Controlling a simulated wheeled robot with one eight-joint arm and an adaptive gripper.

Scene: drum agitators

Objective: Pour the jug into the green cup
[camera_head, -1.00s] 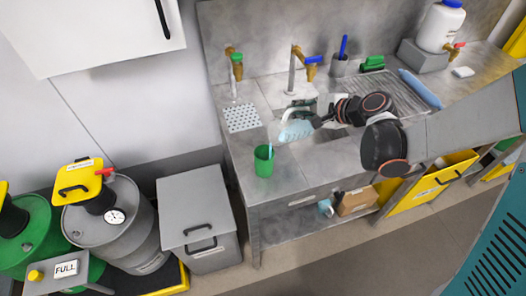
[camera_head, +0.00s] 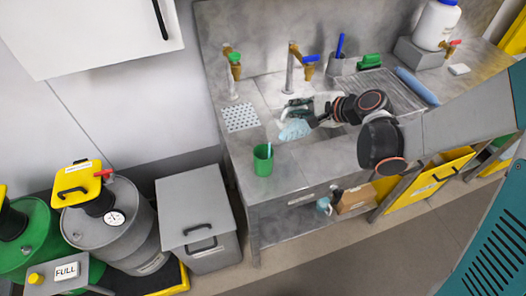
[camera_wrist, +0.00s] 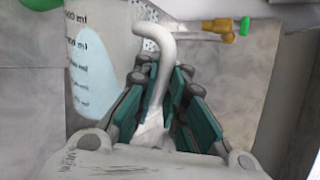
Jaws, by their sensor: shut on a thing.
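The jug is clear, with millilitre marks and pale blue liquid. In the head view the jug (camera_head: 295,129) is over the sink area, up and right of the green cup and apart from it. My gripper (camera_head: 313,118) is shut on its handle. In the wrist view the jug (camera_wrist: 92,75) fills the upper left, and its curved handle (camera_wrist: 165,50) runs between my fingers (camera_wrist: 172,115). The liquid's edge slants across the jug there. The green cup (camera_head: 262,163) stands upright on the counter, with a thin pale stick in it.
Two taps, one green-handled (camera_head: 234,64) and one blue-handled (camera_head: 306,64), rise behind the sink. A perforated white plate (camera_head: 241,118) lies left of it. The steel counter (camera_head: 290,172) is bare right of the cup. A grey bin (camera_head: 200,215) and drums stand lower left.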

